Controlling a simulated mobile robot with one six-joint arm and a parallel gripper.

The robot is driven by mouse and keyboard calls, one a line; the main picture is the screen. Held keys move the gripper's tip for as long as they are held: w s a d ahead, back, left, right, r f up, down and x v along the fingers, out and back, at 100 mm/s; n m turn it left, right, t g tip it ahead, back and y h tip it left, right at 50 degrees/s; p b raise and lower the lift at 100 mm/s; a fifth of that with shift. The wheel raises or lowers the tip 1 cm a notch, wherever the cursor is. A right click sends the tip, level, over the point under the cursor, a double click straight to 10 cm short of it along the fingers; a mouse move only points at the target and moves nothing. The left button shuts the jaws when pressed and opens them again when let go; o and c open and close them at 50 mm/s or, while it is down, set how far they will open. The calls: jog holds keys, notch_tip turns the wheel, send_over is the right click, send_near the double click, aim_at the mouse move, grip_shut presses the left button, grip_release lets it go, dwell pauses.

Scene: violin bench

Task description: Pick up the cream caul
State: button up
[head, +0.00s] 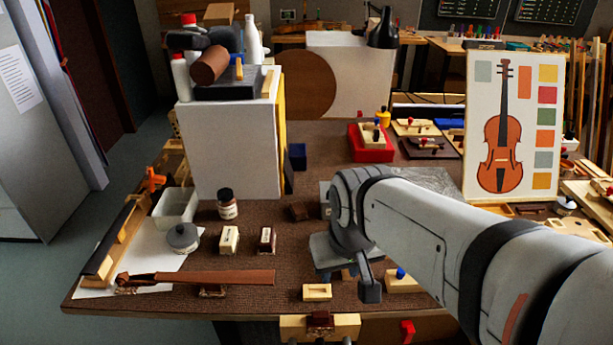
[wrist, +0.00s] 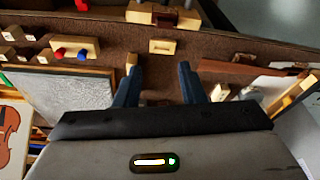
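Two cream blocks could be the cream caul; I cannot tell which.
A violin neck (head: 215,277) lies along the front left. A pale block with a blue knob (head: 403,282) is right of my gripper. A jar (head: 227,205) and a grey lidded pot (head: 183,238) stand left.

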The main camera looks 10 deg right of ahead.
jog(key=shift+o, duration=1)
jog(key=shift+w+d+f, duration=0.2)
jog(key=shift+w+d, duration=0.05)
jog(key=shift+w, duration=0.2)
jog(key=w+d+f+m+t+b, duration=0.1)
jog(key=w+d+f+b, duration=0.25)
jog(key=w, duration=0.45)
jog(key=w+d+f+m+h+b, duration=0.1)
jog(key=w+d+f+b, duration=0.25)
jog(key=w, duration=0.45)
jog(key=w+d+f+t+b, duration=0.15)
jog(key=w+d+f, duration=0.25)
jog(key=w, duration=0.4)
jog(key=shift+g, duration=0.35)
jog(key=b+x, duration=0.1)
jog(key=x, duration=0.6)
jog(key=shift+w+f, duration=0.25)
grip_shut()
